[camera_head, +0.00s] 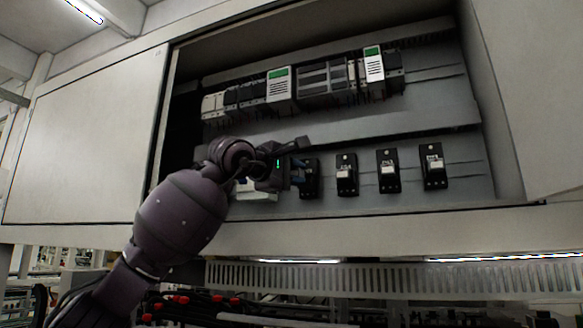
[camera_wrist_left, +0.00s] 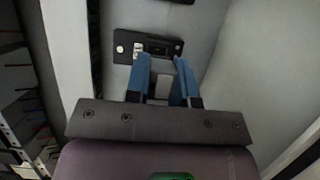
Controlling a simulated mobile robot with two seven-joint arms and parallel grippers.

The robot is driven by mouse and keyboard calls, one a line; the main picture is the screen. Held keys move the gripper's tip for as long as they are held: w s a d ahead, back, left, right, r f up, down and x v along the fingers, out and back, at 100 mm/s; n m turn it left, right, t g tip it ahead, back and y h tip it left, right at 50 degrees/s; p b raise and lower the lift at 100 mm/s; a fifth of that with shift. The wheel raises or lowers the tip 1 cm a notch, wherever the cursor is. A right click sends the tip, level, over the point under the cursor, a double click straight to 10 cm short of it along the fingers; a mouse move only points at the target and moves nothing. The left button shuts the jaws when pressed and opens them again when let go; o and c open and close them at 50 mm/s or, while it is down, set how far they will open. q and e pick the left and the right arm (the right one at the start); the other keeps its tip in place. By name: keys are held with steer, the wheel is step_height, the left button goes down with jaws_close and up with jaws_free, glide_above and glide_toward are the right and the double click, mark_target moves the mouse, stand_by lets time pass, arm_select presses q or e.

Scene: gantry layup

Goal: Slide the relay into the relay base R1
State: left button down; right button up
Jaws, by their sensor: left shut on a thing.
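My left gripper (camera_head: 298,174) reaches into the open cabinet in the head view, at the left end of the lower row of black bases. In the left wrist view its blue fingers (camera_wrist_left: 161,78) are shut on a pale block, the relay (camera_wrist_left: 161,88), mostly hidden between them. A black base (camera_wrist_left: 149,47) with a silver round part lies just beyond the fingertips. In the head view the leftmost base (camera_head: 311,183) is partly hidden behind the gripper. I cannot read which base is R1, or tell whether the relay touches a base. My right gripper is not in view.
More black bases with pale relays (camera_head: 346,175), (camera_head: 389,171), (camera_head: 433,167) stand to the right. Upper-row modules (camera_head: 279,84) sit above a grey duct (camera_head: 400,127). The cabinet's left wall and lower edge (camera_head: 400,211) lie close to my arm.

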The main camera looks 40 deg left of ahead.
arm_select(q)
steer(key=shift+w+a, duration=0.2)
steer(key=shift+w, duration=0.8)
steer(key=shift+w+a, duration=0.2)
steer(key=shift+w, duration=0.5)
stand_by(1.2)
steer(key=shift+s, duration=0.2)
steer(key=shift+s+d, duration=0.1)
steer(key=shift+s, duration=0.15)
steer(key=shift+w, duration=0.45)
stand_by(1.9)
steer(key=shift+s, duration=0.2)
steer(key=shift+s, duration=0.25)
steer(key=shift+w, duration=0.1)
stand_by(1.8)
